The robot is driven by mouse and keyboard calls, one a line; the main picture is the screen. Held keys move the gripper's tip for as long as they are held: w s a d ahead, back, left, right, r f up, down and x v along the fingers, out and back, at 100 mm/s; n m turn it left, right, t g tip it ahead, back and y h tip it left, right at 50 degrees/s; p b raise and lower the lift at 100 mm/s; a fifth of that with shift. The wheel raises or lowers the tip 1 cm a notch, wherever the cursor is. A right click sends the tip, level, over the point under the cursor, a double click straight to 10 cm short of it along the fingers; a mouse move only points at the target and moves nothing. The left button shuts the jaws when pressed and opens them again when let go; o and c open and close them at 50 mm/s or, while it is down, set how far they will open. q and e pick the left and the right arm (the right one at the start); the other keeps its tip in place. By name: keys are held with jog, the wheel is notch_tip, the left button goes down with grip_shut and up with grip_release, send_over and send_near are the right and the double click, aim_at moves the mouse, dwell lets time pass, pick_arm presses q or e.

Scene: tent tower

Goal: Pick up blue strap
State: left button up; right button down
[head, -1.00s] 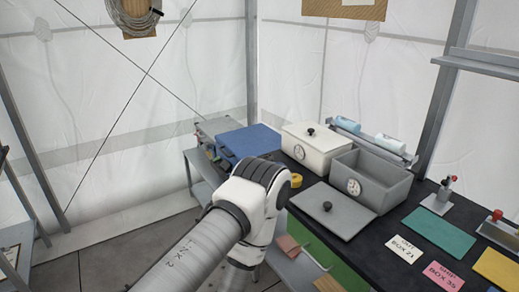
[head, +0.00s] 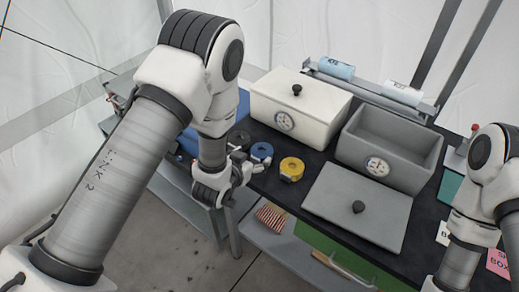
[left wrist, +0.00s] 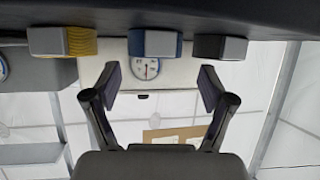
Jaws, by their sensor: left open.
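The blue strap (head: 262,151) is a small roll on the dark bench top near its front edge, between a black strap (head: 238,140) and a yellow strap (head: 291,168). My left gripper (head: 247,164) is open and empty, just in front of the blue strap at the bench edge. In the left wrist view, which is upside down, the blue strap (left wrist: 155,43) lies ahead between the lines of the two spread fingers (left wrist: 160,87), apart from them. The yellow strap (left wrist: 62,42) and black strap (left wrist: 220,47) flank it. My right arm shows at the right; its gripper is out of frame.
A white lidded box (head: 298,105) with a dial stands behind the straps. An open grey box (head: 390,146) is right of it, with a grey lid (head: 358,208) lying in front. A blue case is partly hidden behind my left arm.

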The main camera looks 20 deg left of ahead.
aim_at(261, 151)
pick_arm(q)
jog(key=w, duration=0.1)
jog(key=w+d+f, duration=0.1)
jog(key=w, duration=0.1)
jog(key=w+d+f, duration=0.1)
jog(key=shift+w+d, duration=0.1)
jog(key=shift+w, duration=0.25)
jog(key=shift+a+f, duration=0.15)
jog(key=shift+a, duration=0.1)
jog(key=shift+s+a, duration=0.15)
jog(key=shift+a, duration=0.1)
jog(key=shift+c, duration=0.3)
jog(key=shift+s+r, duration=0.35)
jog(key=c, duration=0.9)
jog(key=shift+w+d+f, duration=0.15)
jog(key=shift+w, duration=0.05)
